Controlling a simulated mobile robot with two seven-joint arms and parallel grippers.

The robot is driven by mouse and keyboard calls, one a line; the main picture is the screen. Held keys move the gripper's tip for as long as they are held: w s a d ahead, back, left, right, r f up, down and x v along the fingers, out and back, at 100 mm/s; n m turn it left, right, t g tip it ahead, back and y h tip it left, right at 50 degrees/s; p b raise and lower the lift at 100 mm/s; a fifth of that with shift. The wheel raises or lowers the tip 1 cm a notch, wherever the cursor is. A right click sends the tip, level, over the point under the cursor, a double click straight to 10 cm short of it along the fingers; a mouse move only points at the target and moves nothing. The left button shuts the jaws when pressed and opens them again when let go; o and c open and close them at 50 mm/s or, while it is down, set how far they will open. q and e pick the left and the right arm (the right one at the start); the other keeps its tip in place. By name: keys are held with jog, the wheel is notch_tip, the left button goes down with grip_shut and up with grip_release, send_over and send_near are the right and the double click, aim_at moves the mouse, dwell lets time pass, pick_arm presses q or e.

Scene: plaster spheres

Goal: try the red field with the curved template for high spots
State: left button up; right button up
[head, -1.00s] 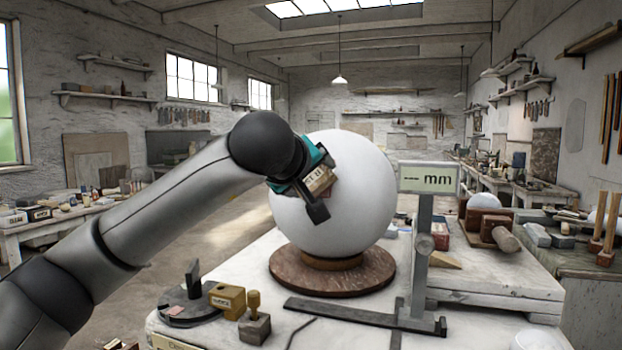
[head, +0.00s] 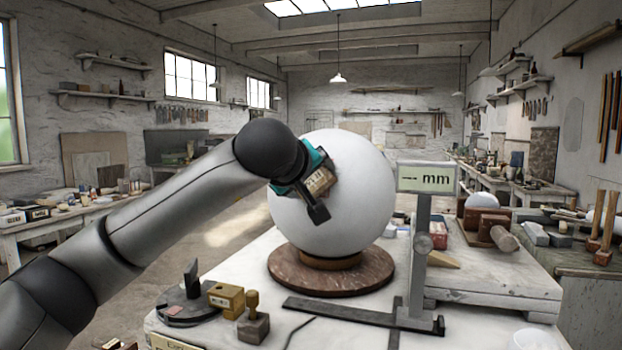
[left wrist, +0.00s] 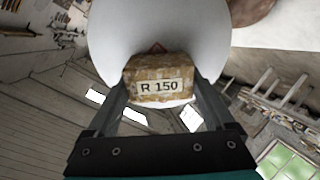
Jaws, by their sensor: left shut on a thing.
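The white plaster sphere (head: 345,205) sits on a round reddish-brown turntable (head: 330,280) on the bench. My left gripper (head: 315,192) is shut on a small brown block, the curved template (head: 320,181), at the sphere's left front. In the left wrist view the template (left wrist: 160,88) bears the label "R 150" and lies between the fingers, close against the sphere (left wrist: 160,25). A small corner of the red field (left wrist: 157,47) shows just beyond it; the rest is hidden. I cannot tell whether the template touches the plaster. My right gripper is not in view.
A gauge stand with a display (head: 427,178) reading a dash and "mm" stands right of the sphere.

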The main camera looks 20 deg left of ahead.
pick_arm(q)
jog(key=shift+s+a+f+b, duration=0.3)
jog(key=shift+a+f+b, duration=0.35)
jog(key=shift+a+b, duration=0.1)
jog(key=shift+d+r+p, duration=0.25)
jog(key=shift+r+p, duration=0.05)
jog(key=shift+w+d+r+p, duration=0.25)
jog(key=shift+d+r+p, duration=0.3)
jog(key=shift+d+r, duration=0.1)
jog(key=shift+w+d+r+p, duration=0.2)
jog(key=shift+d+r+p, duration=0.3)
jog(key=shift+d, duration=0.15)
jog(key=shift+s+a+f+b, duration=0.1)
jog(key=shift+a+f+b, duration=0.5)
jog(key=shift+f+b, duration=0.15)
jog(key=shift+s+a+f+b, duration=0.2)
jog(key=shift+a+f+b, duration=0.15)
jog(key=shift+a+b, duration=0.15)
jog(key=shift+s+a+f+b, duration=0.15)
jog(key=shift+a+f+b, duration=0.2)
jog(key=shift+a, duration=0.1)
jog(key=shift+d+r, duration=0.2)
jog(key=shift+r, duration=0.1)
jog(key=shift+w+d+r+p, duration=0.3)
jog(key=shift+d+r+p, duration=0.15)
jog(key=shift+d+p, duration=0.2)
jog(key=shift+w+d+r+p, duration=0.2)
jog(key=shift+d+r+p, duration=0.45)
jog(key=shift+d+r, duration=0.05)
